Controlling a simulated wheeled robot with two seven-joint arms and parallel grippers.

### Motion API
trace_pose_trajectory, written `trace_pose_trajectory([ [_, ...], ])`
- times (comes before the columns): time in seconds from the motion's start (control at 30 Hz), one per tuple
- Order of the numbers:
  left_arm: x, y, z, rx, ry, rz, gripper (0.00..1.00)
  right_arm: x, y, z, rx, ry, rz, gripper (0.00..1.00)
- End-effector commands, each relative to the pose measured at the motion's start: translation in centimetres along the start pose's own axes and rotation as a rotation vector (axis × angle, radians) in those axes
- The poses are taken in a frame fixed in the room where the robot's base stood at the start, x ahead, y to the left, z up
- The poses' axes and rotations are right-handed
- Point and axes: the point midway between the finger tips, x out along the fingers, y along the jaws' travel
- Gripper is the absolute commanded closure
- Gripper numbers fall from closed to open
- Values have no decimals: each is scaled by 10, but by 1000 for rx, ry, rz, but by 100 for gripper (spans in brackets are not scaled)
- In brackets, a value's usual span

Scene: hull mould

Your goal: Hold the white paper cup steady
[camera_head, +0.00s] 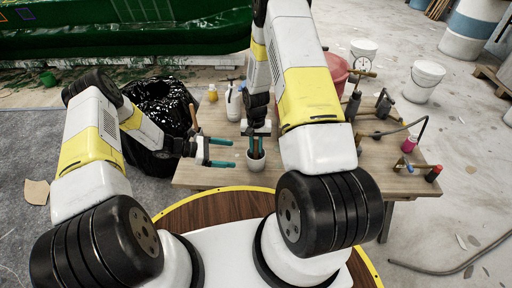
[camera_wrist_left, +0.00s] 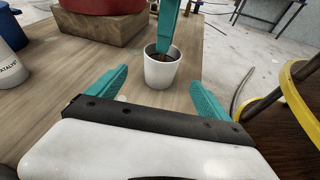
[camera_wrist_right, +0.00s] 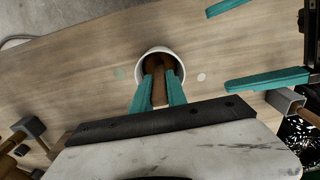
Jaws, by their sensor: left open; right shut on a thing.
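The white paper cup (camera_head: 257,165) stands upright on the wooden table, near its front edge. It also shows in the left wrist view (camera_wrist_left: 161,73), and its round rim shows in the right wrist view (camera_wrist_right: 180,62). My right gripper (camera_head: 256,148) points down into the cup, its teal fingers (camera_wrist_right: 160,78) shut on a brown stick (camera_wrist_right: 159,88). The stick's lower end is hidden in the cup. My left gripper (camera_head: 233,153) is open and level, left of the cup. Its two fingers (camera_wrist_left: 160,77) point toward the cup, apart from it.
The table (camera_head: 210,178) has a white bottle (camera_head: 234,102) behind the cup. Several tools, a pink bottle (camera_head: 409,144) and a red-topped tube (camera_head: 433,173) lie to the right. A bin with a black bag (camera_head: 158,105) stands left of the table.

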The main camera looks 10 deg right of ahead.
Motion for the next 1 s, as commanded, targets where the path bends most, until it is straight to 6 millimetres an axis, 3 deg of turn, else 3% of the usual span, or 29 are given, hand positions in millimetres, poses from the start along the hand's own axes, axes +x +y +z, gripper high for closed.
trace_pose_trajectory([
  [0.1,15,-7,-20,-65,-31,26,10,0,0,0,0,0,0,100],
  [0.23,22,-10,-29,-99,-47,42,10,0,0,0,0,0,0,100],
  [0.47,40,-10,-30,-104,-51,43,10,0,0,0,0,0,0,100],
  [1.0,112,-7,-26,-103,-50,43,10,0,0,0,0,0,0,100],
])
